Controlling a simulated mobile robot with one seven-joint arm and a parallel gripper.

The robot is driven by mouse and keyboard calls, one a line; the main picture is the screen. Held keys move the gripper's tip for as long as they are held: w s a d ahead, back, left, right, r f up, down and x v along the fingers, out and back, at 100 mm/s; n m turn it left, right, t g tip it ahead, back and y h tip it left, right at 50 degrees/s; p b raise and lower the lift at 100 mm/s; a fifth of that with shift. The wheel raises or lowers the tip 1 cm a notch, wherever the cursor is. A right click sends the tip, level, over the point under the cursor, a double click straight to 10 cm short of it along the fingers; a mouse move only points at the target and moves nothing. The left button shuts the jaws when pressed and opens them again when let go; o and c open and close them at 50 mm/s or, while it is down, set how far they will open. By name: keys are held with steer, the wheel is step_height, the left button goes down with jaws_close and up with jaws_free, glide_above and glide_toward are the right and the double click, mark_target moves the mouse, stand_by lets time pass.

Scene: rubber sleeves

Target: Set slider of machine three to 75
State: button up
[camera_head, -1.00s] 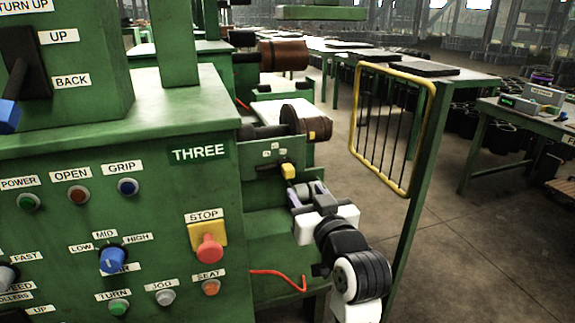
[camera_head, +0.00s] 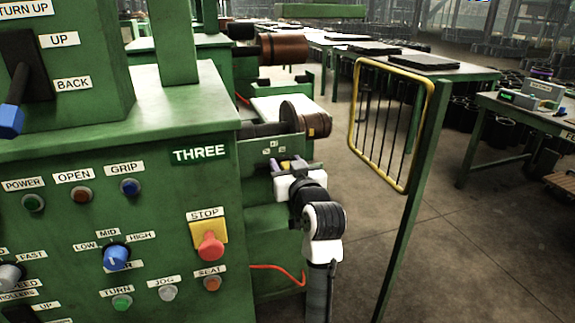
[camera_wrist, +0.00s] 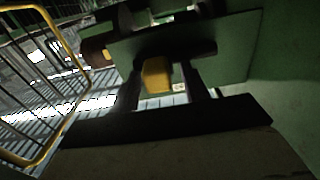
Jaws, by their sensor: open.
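The green machine with the THREE sign (camera_head: 200,153) fills the left of the head view. Its slider panel (camera_head: 256,163) is on the right side, with small white labels. In the wrist view the yellow knob (camera_wrist: 157,76) sits between the two dark fingers of my gripper (camera_wrist: 160,68), which are open. It is nearer the left finger, and I cannot tell whether either finger touches it. The slider's reading is not legible.
A yellow-framed guard (camera_head: 409,128) on a green post stands right of my arm; it also shows in the wrist view (camera_wrist: 72,62). A red stop button (camera_head: 211,246) and other controls are on the machine's front. A brown roller (camera_head: 316,121) is above the panel.

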jaws_close()
steer(key=shift+s+a+p, duration=0.1)
steer(key=shift+s+a, duration=0.1)
steer(key=shift+a, duration=0.5)
steer(key=shift+s+a+p, duration=0.15)
steer(key=shift+s+a, duration=0.1)
steer(key=shift+a, duration=0.5)
steer(key=shift+s+a+p, duration=0.1)
steer(key=shift+s+a, duration=0.1)
steer(key=shift+a, duration=0.5)
jaws_free()
steer(key=shift+s+a, duration=0.1)
steer(key=shift+a, duration=0.05)
